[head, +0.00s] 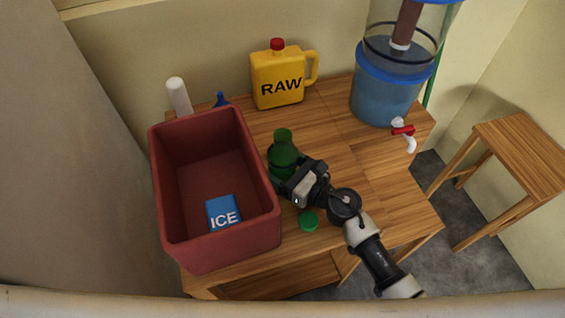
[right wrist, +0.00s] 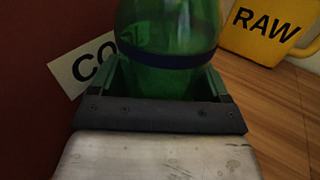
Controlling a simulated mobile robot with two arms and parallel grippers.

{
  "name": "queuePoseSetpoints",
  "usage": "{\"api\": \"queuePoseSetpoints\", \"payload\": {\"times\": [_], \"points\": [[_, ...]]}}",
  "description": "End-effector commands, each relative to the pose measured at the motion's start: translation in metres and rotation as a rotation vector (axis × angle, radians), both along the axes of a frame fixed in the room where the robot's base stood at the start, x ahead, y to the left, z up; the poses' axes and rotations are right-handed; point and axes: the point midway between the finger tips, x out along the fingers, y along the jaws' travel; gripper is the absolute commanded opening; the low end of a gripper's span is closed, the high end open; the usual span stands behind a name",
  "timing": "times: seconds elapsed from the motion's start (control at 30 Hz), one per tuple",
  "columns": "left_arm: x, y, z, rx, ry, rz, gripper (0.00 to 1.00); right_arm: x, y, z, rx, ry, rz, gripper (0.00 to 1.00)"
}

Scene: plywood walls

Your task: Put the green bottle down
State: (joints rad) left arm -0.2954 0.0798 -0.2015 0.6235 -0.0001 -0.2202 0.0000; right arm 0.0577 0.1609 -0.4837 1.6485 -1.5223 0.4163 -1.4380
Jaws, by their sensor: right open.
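The green bottle (head: 282,158) stands upright on the wooden table, close to the right wall of the red box. My right gripper (head: 292,180) is at the bottle's near side, low down. In the right wrist view the bottle (right wrist: 168,40) sits between the two open fingers (right wrist: 167,80), with a dark band around it. Its base is hidden by the gripper. My left gripper is not in view.
The red box (head: 163,215) holds a blue ICE pack (head: 223,213). A green lid (head: 308,220) lies near my right wrist. A yellow RAW jug (head: 278,78), white bottle (head: 178,97) and blue water dispenser (head: 385,95) stand behind. A stool (head: 520,150) is right. The table's right-middle is clear.

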Motion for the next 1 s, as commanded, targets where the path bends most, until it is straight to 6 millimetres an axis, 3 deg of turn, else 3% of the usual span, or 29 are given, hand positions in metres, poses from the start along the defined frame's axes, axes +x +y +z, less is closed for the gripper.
{"api": "queuePoseSetpoints", "payload": {"times": [0.13, 0.37, 0.73, 1.0], "points": [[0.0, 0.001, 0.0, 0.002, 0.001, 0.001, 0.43, 0.0, 0.0, 0.0, -0.001, -0.001, 0.0, 0.76], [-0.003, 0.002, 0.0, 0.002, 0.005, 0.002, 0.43, 0.0, 0.0, 0.0, -0.001, -0.001, 0.0, 0.43], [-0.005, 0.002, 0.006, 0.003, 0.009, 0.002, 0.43, 0.0, 0.0, 0.011, -0.002, -0.003, 0.0, 0.43], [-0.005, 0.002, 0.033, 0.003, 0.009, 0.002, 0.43, 0.0, -0.001, 0.057, -0.004, -0.006, 0.001, 0.43]]}}
